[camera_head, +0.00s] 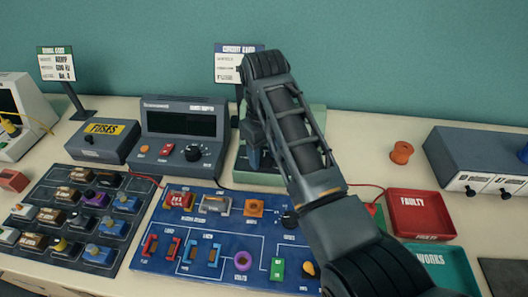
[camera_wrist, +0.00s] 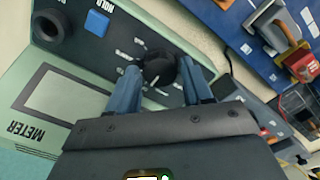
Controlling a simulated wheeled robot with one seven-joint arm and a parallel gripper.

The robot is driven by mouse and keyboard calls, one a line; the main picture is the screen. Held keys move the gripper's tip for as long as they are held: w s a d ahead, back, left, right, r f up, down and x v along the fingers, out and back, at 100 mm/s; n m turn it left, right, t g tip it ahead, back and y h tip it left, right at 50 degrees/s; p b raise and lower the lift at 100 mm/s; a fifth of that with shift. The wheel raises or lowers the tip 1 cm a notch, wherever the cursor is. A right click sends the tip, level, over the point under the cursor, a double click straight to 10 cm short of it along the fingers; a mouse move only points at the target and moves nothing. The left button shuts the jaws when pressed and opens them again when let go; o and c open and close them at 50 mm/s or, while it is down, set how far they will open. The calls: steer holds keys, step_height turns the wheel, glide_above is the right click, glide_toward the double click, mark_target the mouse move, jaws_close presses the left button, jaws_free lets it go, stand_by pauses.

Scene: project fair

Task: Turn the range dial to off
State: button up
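The green meter (camera_head: 258,177) stands behind the blue circuit board in the head view, mostly hidden by my arm. In the wrist view the meter (camera_wrist: 32,128) shows its lettering, a blank screen, a blue HOLD button (camera_wrist: 97,22) and the black range dial (camera_wrist: 158,68). White marks ring the dial; their lettering is too small to read. My gripper (camera_wrist: 160,75) has its two blue fingers apart, one on each side of the dial. I cannot tell whether both fingers press on it. In the head view the fingertips and dial are hidden by my arm.
The blue circuit board (camera_head: 215,240) with several parts lies in front of the meter. A dark fuse tester (camera_head: 182,123) stands left of it. A red FAULTY tray (camera_head: 421,226) and a teal tray (camera_head: 440,262) lie to the right. A sign (camera_head: 228,66) stands behind.

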mark_target(265, 157)
steer(key=shift+o, duration=1.4)
steer(key=shift+w+r, duration=0.2)
steer(key=shift+r, duration=2.05)
steer(key=shift+s+d+r, duration=0.1)
steer(key=shift+r, duration=0.25)
steer(key=shift+s+r, duration=0.1)
steer(key=shift+r, duration=1.15)
